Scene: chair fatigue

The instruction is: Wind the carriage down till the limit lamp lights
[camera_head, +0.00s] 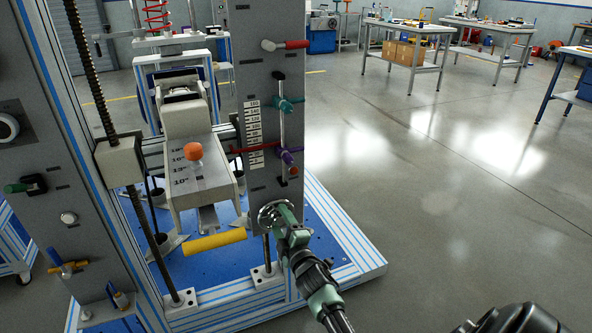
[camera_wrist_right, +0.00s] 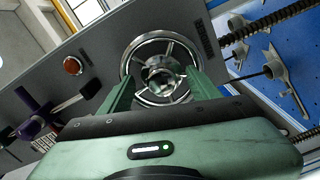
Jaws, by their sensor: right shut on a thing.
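The carriage (camera_head: 205,172) is a pale grey block between two upright panels, with an orange knob (camera_head: 194,151) on top and a yellow bar (camera_head: 215,241) below its front. A chromed spoked handwheel (camera_head: 267,212) sits low on the right panel; it fills the middle of the right wrist view (camera_wrist_right: 136,60). My right gripper (camera_head: 276,214) is shut on the handwheel, its green fingers at the hub. A round red-orange lamp (camera_wrist_right: 73,65) is on the same panel, also in the head view (camera_head: 293,171); it shows no clear glow. My left gripper is out of view.
A scale (camera_head: 253,128) on the right panel has a red pointer (camera_head: 248,149) across it. Teal (camera_head: 288,104) and purple (camera_head: 287,157) clamps sit on a rod beside it. A threaded screw (camera_head: 90,65) stands at left.

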